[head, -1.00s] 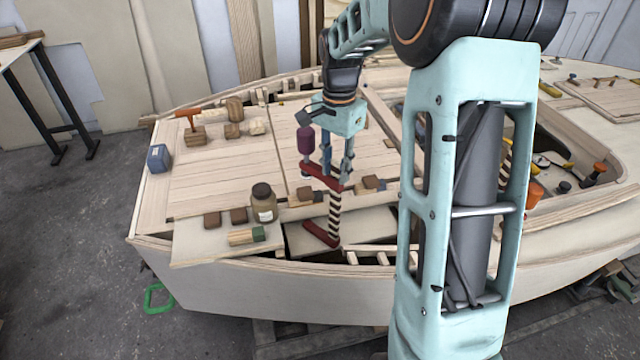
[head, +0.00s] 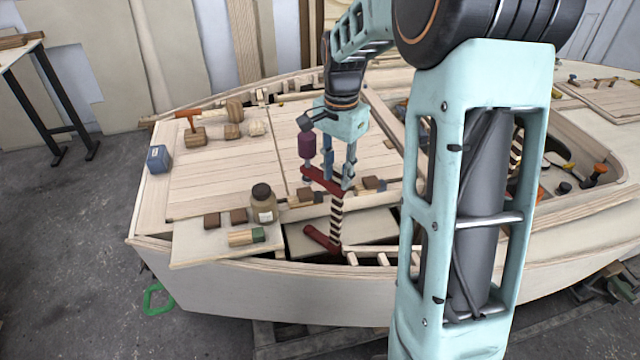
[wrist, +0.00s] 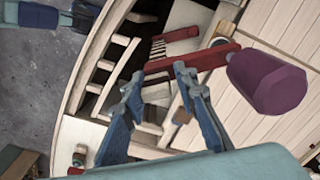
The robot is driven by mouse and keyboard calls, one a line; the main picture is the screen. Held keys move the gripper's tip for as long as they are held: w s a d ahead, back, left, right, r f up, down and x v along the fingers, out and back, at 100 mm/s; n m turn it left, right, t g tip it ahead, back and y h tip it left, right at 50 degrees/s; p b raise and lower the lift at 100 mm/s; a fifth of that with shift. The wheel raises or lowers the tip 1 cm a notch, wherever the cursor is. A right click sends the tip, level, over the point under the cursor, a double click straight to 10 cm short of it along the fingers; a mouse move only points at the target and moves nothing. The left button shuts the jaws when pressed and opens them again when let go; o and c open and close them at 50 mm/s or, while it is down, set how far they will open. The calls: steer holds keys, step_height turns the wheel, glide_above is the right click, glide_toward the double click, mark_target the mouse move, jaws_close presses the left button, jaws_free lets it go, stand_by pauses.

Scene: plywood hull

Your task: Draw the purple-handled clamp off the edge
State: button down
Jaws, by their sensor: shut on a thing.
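The clamp has a purple handle (head: 306,146), a red upper arm (head: 318,178), a dark-and-light striped bar (head: 335,218) and a red lower arm (head: 320,240). It stands roughly upright at the deck's near edge, its lower arm over the opening there. My gripper (head: 340,184) points down and is shut on the red upper arm near the striped bar. In the wrist view the fingers (wrist: 158,76) meet the red arm (wrist: 205,60), with the purple handle (wrist: 268,84) to their right. I cannot tell whether the clamp touches the deck edge.
A brown jar (head: 263,205) stands left of the clamp, near small wooden blocks (head: 238,216). A blue box (head: 158,158) and an orange-handled tool (head: 188,118) sit further left. Open ribs (head: 368,258) and the hull's rim lie in front.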

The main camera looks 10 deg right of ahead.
steer(key=shift+r, duration=0.2)
step_height(320, 180, up, 17)
steer(key=p, duration=1.3)
steer(key=shift+f, duration=0.1)
